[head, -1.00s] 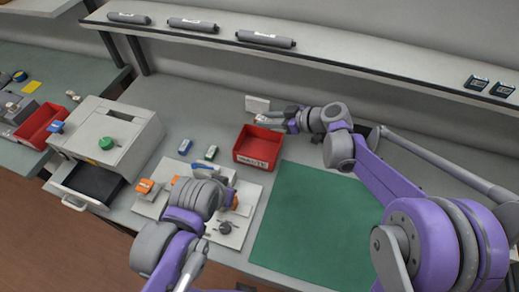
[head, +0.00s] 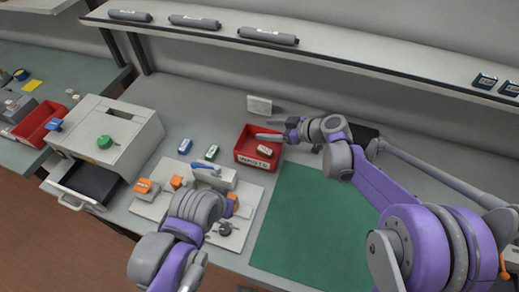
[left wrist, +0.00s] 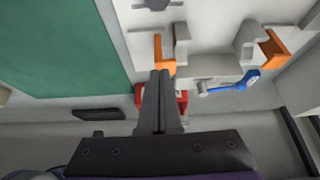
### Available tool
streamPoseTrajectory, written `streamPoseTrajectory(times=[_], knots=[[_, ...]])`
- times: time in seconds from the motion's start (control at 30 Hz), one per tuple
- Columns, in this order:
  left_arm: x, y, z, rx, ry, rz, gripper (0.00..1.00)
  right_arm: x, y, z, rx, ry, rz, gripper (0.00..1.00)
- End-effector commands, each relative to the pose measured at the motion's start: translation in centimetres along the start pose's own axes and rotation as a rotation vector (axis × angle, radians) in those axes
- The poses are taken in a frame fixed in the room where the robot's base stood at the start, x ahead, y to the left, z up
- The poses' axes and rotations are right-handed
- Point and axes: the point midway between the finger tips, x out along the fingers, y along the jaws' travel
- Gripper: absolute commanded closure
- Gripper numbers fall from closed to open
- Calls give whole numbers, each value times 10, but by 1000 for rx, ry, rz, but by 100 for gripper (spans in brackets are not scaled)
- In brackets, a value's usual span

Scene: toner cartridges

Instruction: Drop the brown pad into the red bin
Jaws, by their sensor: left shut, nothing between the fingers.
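The red bin (head: 240,157) stands behind the green mat. A small pale brownish pad (head: 265,150) shows inside the bin, below my right gripper (head: 268,136). It appears apart from the one finger that shows clearly. That finger reaches over the bin from the right; the opening between the fingers cannot be made out. My left gripper (left wrist: 161,78) is shut and empty in the left wrist view, over the white fixture board (left wrist: 205,20). Part of the red bin (left wrist: 182,101) shows behind its fingers there. My left wrist hides these fingers in the head view.
A grey machine (head: 110,135) with an open drawer stands further left. The green mat (head: 310,215) is bare. A shelf (head: 340,58) runs along the back.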

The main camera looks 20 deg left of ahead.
Motion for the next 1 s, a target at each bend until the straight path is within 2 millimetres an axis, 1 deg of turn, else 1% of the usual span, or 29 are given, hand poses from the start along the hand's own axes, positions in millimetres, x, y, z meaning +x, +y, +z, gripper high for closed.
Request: streamPoseTrajectory(times=[0.2,0.27,0.33,0.47,0.6,0.7,0.83,1.0], knots=[[0,0,0,0,0,0,100,-1,0,0,0,0,0,29],[0,0,0,0,0,0,100,-4,0,0,1,0,0,29],[0,0,0,0,0,0,100,-11,0,0,1,0,1,29],[1,0,1,0,-1,0,100,-34,0,0,3,0,3,29],[2,0,2,0,-2,0,100,-64,1,1,3,-1,3,29],[2,0,2,0,-2,0,100,-82,0,1,2,-1,3,29],[2,0,2,0,-2,0,100,-99,0,0,2,0,2,29],[2,0,3,0,-2,0,100,-108,0,0,0,0,0,29]])
